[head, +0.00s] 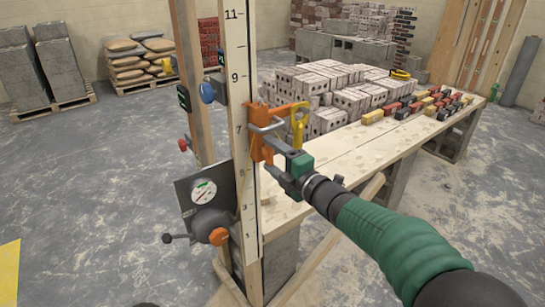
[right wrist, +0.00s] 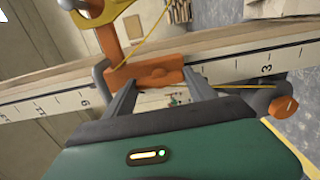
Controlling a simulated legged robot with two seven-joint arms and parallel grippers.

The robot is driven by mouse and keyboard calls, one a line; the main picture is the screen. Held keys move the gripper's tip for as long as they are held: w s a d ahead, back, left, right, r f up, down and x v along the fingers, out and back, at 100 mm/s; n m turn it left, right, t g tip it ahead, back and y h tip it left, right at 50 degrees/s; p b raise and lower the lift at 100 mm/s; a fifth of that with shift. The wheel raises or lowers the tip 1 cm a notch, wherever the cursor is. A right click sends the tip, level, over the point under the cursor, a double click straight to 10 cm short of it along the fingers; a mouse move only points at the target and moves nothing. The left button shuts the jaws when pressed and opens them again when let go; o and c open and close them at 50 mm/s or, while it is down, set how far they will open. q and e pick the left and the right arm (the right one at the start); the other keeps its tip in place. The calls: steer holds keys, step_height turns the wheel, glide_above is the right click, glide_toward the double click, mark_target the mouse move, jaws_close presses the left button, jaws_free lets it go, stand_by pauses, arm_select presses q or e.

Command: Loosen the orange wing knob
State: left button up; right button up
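An orange clamp bracket (head: 262,135) sits on the upright measuring staff (head: 239,100). My right gripper (head: 272,146) reaches in from the right at the bracket. Its two grey fingers (right wrist: 162,80) stand apart, one near each side of the orange piece. I cannot tell whether they touch it. A second orange knob (head: 219,236) is lower, by the gauge box; it also shows in the right wrist view (right wrist: 285,106). My left gripper is not in view.
A yellow hook-like part (head: 299,122) is by the bracket, close to my gripper. The wooden bench (head: 350,142) behind holds stacked grey bricks (head: 325,92) and small coloured blocks (head: 420,103).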

steer(key=o, duration=0.4)
steer(key=v, duration=1.6)
steer(key=shift+s+d, duration=0.25)
steer(key=shift+s, duration=0.1)
